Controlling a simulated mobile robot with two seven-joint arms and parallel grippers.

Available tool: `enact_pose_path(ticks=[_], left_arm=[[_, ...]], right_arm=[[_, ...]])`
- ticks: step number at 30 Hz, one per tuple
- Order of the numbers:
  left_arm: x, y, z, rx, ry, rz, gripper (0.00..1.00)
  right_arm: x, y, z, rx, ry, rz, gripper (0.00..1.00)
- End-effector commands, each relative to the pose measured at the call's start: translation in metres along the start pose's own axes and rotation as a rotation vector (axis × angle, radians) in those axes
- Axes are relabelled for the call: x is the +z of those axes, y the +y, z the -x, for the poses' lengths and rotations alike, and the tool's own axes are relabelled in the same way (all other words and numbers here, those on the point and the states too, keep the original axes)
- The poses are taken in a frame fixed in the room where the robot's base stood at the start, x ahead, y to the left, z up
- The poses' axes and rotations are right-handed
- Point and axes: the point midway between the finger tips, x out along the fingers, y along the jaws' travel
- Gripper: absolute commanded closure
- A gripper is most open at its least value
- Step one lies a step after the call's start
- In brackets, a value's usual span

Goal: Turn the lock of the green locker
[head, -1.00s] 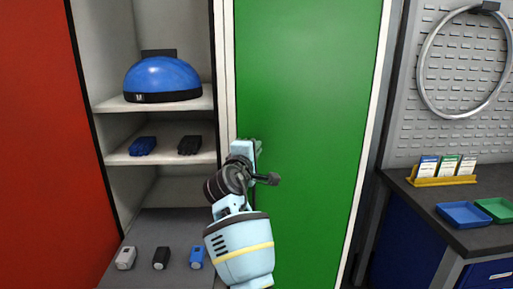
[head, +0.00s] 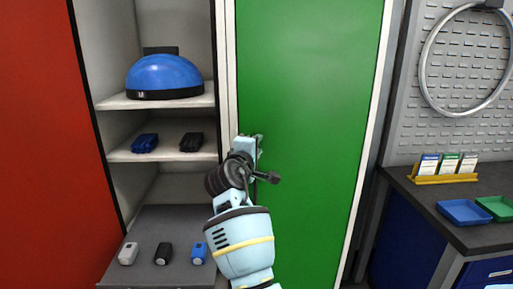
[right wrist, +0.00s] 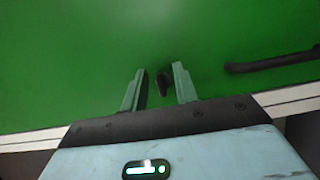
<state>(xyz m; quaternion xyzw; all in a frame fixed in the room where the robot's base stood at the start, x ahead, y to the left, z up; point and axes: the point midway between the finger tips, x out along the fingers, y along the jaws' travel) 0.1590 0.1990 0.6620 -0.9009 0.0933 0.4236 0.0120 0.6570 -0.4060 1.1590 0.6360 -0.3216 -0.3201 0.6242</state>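The green locker (head: 310,90) has a shut green door, which also fills much of the right wrist view (right wrist: 80,60). A small dark lock knob (right wrist: 163,83) sits on the door between my gripper's fingertips, apart from both fingers as far as I can see. My right gripper (right wrist: 158,82) is open around the knob. In the head view, my right gripper (head: 255,143) is at the left edge of the green door, and the lock is hidden behind it. My left gripper is not in view.
A black door handle (right wrist: 272,63) is right of the gripper in the wrist view. An open compartment left of the door holds a blue helmet (head: 164,77), gloves (head: 145,143) and small devices (head: 163,254). A workbench (head: 425,200) with trays stands at right.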

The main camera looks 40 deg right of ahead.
Motion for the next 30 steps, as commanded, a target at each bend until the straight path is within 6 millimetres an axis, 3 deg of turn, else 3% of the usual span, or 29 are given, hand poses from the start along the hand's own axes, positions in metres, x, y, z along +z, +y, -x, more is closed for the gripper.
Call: enact_pose_path(ticks=[8, 21, 30], left_arm=[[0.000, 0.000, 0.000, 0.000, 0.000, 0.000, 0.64], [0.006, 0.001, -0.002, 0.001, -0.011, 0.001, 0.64], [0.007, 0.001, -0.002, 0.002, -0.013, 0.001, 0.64]], right_arm=[[0.000, 0.000, 0.003, 0.000, 0.000, 0.001, 0.71], [0.000, -0.002, 0.064, -0.001, 0.001, 0.001, 0.71], [0.000, 0.000, 0.079, -0.001, 0.000, 0.001, 0.71]])
